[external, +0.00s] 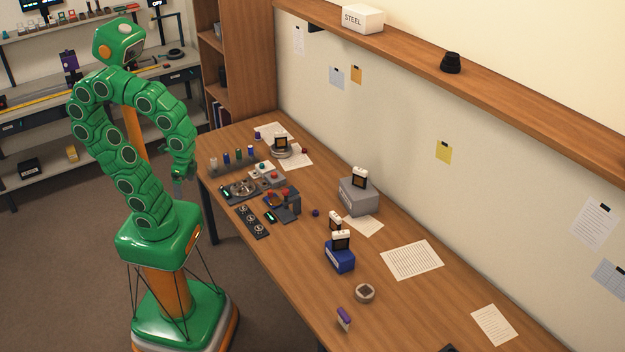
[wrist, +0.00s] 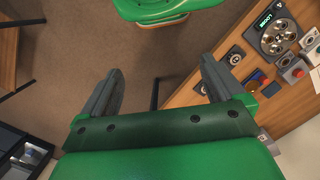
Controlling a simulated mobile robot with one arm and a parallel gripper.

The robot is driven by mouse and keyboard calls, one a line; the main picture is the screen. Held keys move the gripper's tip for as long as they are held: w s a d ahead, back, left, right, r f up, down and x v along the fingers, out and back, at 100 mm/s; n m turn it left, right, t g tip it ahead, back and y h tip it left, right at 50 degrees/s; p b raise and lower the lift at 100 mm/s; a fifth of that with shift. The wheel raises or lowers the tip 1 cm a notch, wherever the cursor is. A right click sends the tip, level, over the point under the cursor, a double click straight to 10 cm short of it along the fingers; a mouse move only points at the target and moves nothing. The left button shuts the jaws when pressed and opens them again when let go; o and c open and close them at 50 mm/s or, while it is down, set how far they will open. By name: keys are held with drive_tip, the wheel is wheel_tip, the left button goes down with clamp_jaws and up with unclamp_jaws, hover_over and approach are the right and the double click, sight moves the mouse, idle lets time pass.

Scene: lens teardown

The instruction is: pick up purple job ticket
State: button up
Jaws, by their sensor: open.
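A small upright piece with a purple top and a pale lower part (external: 344,318) stands near the front edge of the table, at the bottom of the external view. It looks like the purple job ticket, but it is too small to read. The wrist view does not show it. My gripper (external: 179,186) hangs beside the far left end of the table, well away from that piece. In the wrist view my gripper (wrist: 160,78) has its two fingers wide apart with nothing between them, above floor and table edge.
The wooden table (external: 300,268) carries a grey block (external: 358,197), a blue block (external: 340,256), a round grey part (external: 365,293) and loose papers (external: 412,260). Dials and small parts crowd its far left end. A wall shelf (external: 520,92) runs above. Bare wood surrounds the purple-topped piece.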

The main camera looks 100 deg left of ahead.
sight(348, 316)
drive_tip(key=w+a+r+m+t+y, duration=0.1)
drive_tip(key=w+a+r+m+y, duration=0.15)
drive_tip(key=w, duration=0.65)
drive_tip(key=w+a+r+m+y, duration=0.2)
drive_tip(key=w+a+r+m, duration=0.15)
drive_tip(key=w, duration=0.45)
drive_tip(key=w+d+r+m+t+y, duration=0.1)
drive_tip(key=w+d+m+y, duration=0.15)
drive_tip(key=w, duration=0.55)
drive_tip(key=w+d+r+m+t+y, duration=0.1)
drive_tip(key=w+r+m, duration=0.15)
drive_tip(key=w, duration=0.65)
drive_tip(key=w+d+f+m+t+y, duration=0.2)
drive_tip(key=w+d+m+t, duration=0.2)
drive_tip(key=w+d+m, duration=0.7)
drive_tip(key=w+d+f+m+t+h, duration=0.1)
drive_tip(key=w+d+f+m+t, duration=0.15)
drive_tip(key=w+d, duration=0.55)
drive_tip(key=w+d+f+m+t, duration=0.2)
drive_tip(key=w+d+f+m, duration=0.15)
drive_tip(key=d, duration=0.75)
drive_tip(key=f, duration=2.5)
drive_tip(key=shift+w+d+f, duration=0.2)
drive_tip(key=shift+f, duration=0.15)
drive_tip(key=shift+w+a+f, duration=0.25)
drive_tip(key=shift+w+f, duration=0.05)
drive_tip(key=shift+x, duration=3.45)
drive_tip(key=shift+d+t, duration=0.1)
drive_tip(key=shift+t, duration=0.15)
drive_tip(key=c, duration=1)
